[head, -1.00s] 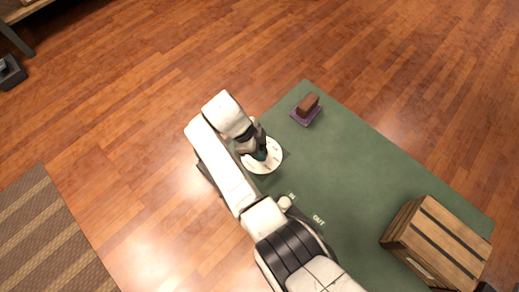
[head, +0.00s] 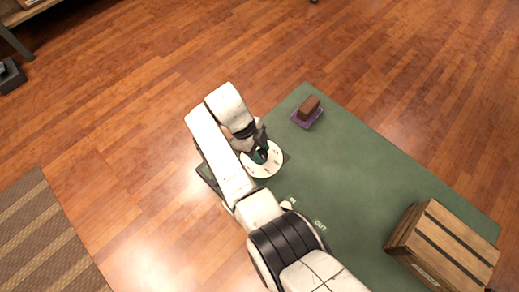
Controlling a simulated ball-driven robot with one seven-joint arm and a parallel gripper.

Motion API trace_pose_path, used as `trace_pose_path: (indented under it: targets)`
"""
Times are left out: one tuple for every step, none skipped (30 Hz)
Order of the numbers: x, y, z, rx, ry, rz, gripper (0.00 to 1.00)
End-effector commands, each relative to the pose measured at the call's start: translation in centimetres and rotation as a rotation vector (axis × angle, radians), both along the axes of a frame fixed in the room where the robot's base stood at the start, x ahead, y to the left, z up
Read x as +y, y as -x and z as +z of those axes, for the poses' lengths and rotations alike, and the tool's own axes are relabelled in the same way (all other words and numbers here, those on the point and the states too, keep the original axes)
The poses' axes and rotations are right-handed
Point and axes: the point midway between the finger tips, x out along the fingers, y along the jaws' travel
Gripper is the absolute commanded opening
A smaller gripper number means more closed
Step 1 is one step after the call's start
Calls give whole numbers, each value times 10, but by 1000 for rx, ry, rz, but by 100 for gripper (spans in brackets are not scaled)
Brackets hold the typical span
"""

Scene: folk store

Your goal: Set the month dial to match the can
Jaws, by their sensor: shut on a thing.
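The month dial (head: 270,169) is a round cream disc with dark marks, lying near the left corner of the green table top. My gripper (head: 261,156) is over it, shut on a small dark green part near its middle, which looks like the dial's knob. The arm and gripper hide the dial's left side, and its marks are too small to read. I cannot make out a can in this view.
A brown block (head: 309,104) sits on a purple mat (head: 298,120) at the table's far corner. A slatted wooden crate (head: 442,248) stands at the right. "OUT" lettering (head: 321,225) marks the green table top (head: 360,165), whose middle is clear.

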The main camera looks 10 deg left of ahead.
Motion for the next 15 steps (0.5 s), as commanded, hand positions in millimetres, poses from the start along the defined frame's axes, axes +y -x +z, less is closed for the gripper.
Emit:
trace_pose_path:
  targets:
    - [0,1,-1,1,-1,-1,10]
    - [0,1,-1,1,-1,-1,10]
    - [0,1,-1,1,-1,1,10]
    - [0,1,-1,1,-1,1,43]
    - [0,1,-1,1,-1,1,46]
    - [0,0,-1,1,-1,1,50]
    - [0,0,-1,1,-1,1,53]
    - [0,0,-1,1,-1,1,56]
    - [0,0,-1,1,-1,1,60]
    - [0,0,-1,1,-1,1,63]
    - [0,0,-1,1,-1,1,65]
    - [0,0,0,0,-1,1,65]
    - [0,0,0,0,-1,1,65]
    - [0,0,0,0,-1,1,65]
    - [0,0,0,0,0,1,65]
